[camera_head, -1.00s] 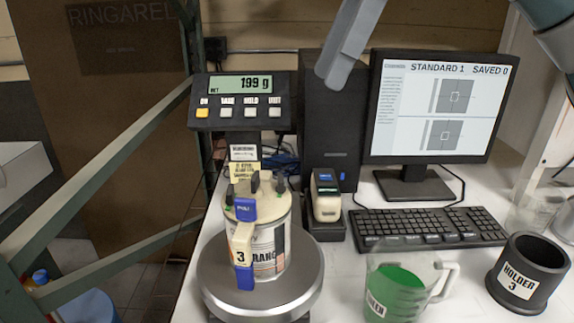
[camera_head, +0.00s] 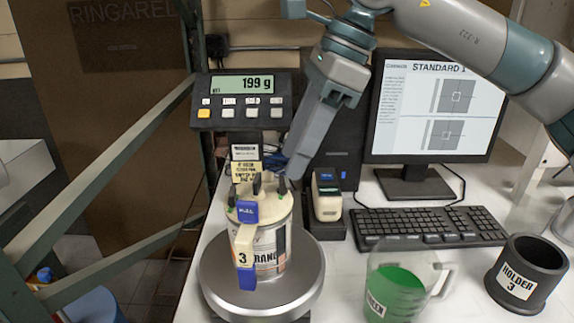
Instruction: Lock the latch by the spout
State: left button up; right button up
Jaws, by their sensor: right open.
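The paint can (camera_head: 272,248) stands upright on the round scale plate (camera_head: 222,281). It has a cream lid with dark upright latches and a blue PULL tab (camera_head: 247,212). A cream handle piece (camera_head: 243,241) marked 3 hangs down its front. One dark latch (camera_head: 281,186) is at the lid's right rim, another (camera_head: 257,184) nearer the middle. My right gripper (camera_head: 291,173) points down at the right-hand latch, open, with nothing seen in it. Its fingertips are close to that latch; I cannot tell whether they touch. My left gripper is out of view.
The scale display (camera_head: 241,85) reads 199 g behind the can. A label printer (camera_head: 327,196), a keyboard (camera_head: 430,228) and a monitor (camera_head: 432,105) stand to the right. A jug of green liquid (camera_head: 398,290) and a black holder (camera_head: 530,272) are at front right.

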aim_at(283, 179)
jog(key=x, duration=0.3)
jog(key=shift+a+f, duration=0.1)
jog(key=shift+f, duration=0.05)
jog(key=shift+a+f, duration=0.15)
jog(key=shift+f, duration=0.2)
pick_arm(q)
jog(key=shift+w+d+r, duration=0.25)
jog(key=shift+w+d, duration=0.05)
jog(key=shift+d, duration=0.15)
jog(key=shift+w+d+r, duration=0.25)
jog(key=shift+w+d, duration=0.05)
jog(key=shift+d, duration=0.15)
